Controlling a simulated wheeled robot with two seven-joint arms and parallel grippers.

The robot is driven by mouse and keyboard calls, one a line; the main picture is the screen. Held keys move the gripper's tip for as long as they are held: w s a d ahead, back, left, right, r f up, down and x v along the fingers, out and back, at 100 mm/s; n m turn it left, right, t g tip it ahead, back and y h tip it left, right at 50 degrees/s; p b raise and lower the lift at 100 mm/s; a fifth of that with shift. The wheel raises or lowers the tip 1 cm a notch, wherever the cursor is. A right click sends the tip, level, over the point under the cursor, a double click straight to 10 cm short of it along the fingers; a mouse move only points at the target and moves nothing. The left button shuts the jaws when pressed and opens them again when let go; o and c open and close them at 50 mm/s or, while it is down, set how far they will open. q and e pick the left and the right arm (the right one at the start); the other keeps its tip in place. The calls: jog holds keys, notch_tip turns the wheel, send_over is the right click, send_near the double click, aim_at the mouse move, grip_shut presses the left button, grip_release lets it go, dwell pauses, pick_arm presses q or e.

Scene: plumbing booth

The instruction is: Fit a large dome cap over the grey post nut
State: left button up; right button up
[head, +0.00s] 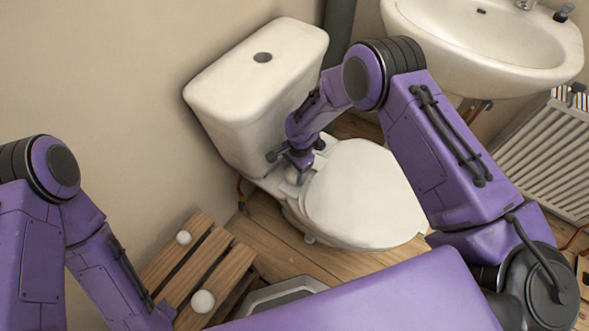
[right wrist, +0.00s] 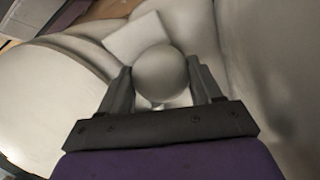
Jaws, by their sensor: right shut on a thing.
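My right gripper (head: 297,174) is low over the back of the toilet seat, by the foot of the cistern. In the right wrist view its two fingers are shut on a pale, round dome cap (right wrist: 161,72). Another large white dome cap (head: 203,301) sits on the wooden slatted stool, with a smaller white cap (head: 183,237) behind it. I cannot make out the grey post nut in either view. Whether the held cap touches anything below it is hidden. My left forearm comes in at the left, but its gripper is out of view.
The toilet lid (head: 365,200) is down beside my right gripper, and the cistern (head: 240,110) rises close behind it. The slatted stool (head: 217,250) stands at lower left. A white square plate (right wrist: 135,38) lies just beyond the held cap. A washbasin (head: 490,60) is at upper right.

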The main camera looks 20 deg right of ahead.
jog(key=shift+s+f, duration=0.2)
jog(key=o, duration=1.1)
jog(key=shift+a+f, duration=0.1)
jog(key=r, duration=0.3)
jog(key=d+r+p, duration=0.1)
jog(key=r, duration=0.3)
jog(key=w+r+p, duration=0.1)
jog(key=r, duration=0.2)
jog(key=shift+d+r, duration=0.25)
jog(key=shift+r, duration=0.15)
